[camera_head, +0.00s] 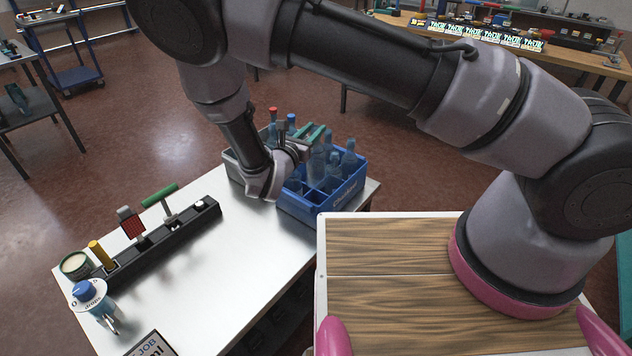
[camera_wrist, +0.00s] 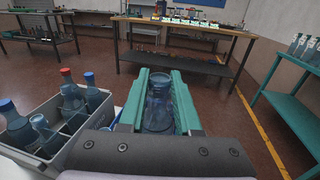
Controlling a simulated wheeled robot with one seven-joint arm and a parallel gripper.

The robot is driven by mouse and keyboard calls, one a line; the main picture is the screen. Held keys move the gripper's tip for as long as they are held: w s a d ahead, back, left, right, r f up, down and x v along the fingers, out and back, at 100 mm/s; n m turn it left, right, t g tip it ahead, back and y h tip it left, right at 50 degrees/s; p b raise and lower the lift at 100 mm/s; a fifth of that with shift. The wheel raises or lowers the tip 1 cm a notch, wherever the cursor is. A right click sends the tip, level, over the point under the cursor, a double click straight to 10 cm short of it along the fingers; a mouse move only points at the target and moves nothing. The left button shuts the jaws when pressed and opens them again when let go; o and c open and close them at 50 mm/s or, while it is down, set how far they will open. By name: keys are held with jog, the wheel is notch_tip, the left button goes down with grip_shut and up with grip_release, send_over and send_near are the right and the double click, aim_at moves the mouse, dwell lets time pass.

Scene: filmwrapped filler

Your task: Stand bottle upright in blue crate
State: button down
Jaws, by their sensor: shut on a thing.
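My gripper (camera_head: 314,134) has green fingers and is shut on a translucent blue bottle (camera_head: 317,163). The bottle also shows between the fingers in the wrist view (camera_wrist: 158,103). It looks roughly upright, over the blue crate (camera_head: 322,200) at the table's far right corner. I cannot tell whether its base is inside a compartment or just above it. The blue crate has dividers, and other clear bottles (camera_head: 349,160) stand in it on the right and back. Part of its left side is hidden by my wrist.
A grey crate (camera_wrist: 38,158) with capped bottles (camera_wrist: 73,97) stands beside the blue crate, partly behind my wrist in the head view. The table's middle is clear.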

notch_tip(320, 180, down, 13)
jog(key=shift+f, duration=0.3)
jog(key=c, duration=0.6)
grip_release()
jog(key=v, duration=1.2)
notch_tip(320, 180, up, 14)
jog(key=m+g+h, duration=0.4)
jog(key=m+g, duration=0.5)
jog(key=m, duration=0.1)
send_over(311, 173)
jog(key=s+d, duration=0.3)
jog(key=s, duration=0.2)
jog(key=d+r+m+g+y, duration=0.55)
jog(key=d+r+m, duration=0.5)
jog(key=r, duration=0.35)
jog(key=s+d+r+m+t+y, duration=0.2)
jog(key=s+d+r+m+y, duration=0.1)
jog(key=r, duration=0.4)
jog(key=s+d+r+m+t+y, duration=0.1)
jog(key=s+d+r+m+y, duration=0.1)
jog(key=s+d+r+m, duration=0.3)
jog(key=s+d+r+m+t+y, duration=0.2)
jog(key=s+d+r+m+y, duration=0.1)
jog(key=r, duration=0.6)
jog(key=s+d+m, duration=0.1)
jog(key=d+m, duration=0.1)
jog(key=m, duration=0.1)
jog(key=shift+s+r+t+y, duration=0.35)
jog(key=shift+s, duration=0.05)
